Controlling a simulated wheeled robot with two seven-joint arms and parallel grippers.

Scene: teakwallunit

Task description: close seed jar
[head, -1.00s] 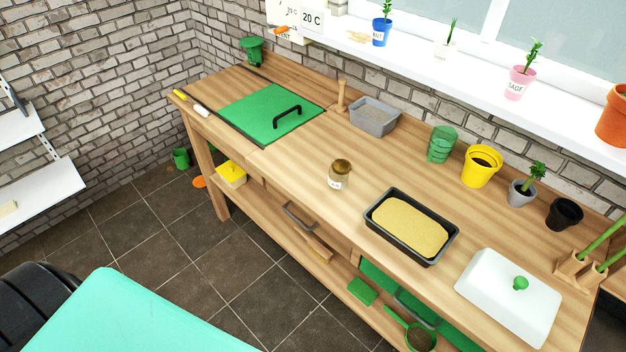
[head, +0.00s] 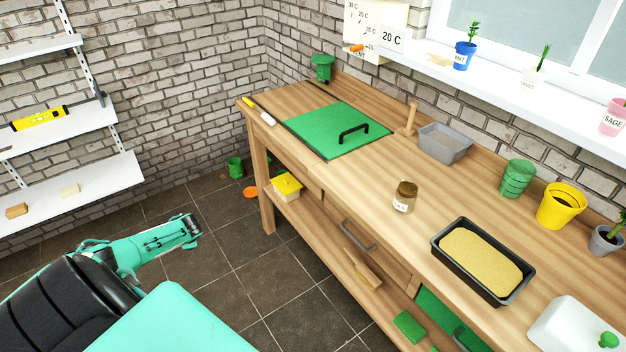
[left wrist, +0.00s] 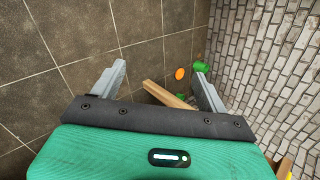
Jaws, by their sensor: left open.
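The seed jar (head: 404,197) stands upright on the wooden bench, a small glass jar with a brown top part and a white label. I cannot tell at this size whether its top is a lid or the contents showing through. My left gripper (head: 190,232) is left of the bench, over the floor and well apart from the jar. In the left wrist view the left gripper (left wrist: 160,82) is open and empty, its two fingers spread above the floor tiles. The jar does not show in the left wrist view. My right gripper is not in view.
A black tray of tan material (head: 482,262) sits right of the jar. A green panel with a black handle (head: 325,125), a wooden dibber (head: 410,120) and a grey tub (head: 444,143) lie behind it. The bench around the jar is clear. Wall shelves (head: 70,190) stand at left.

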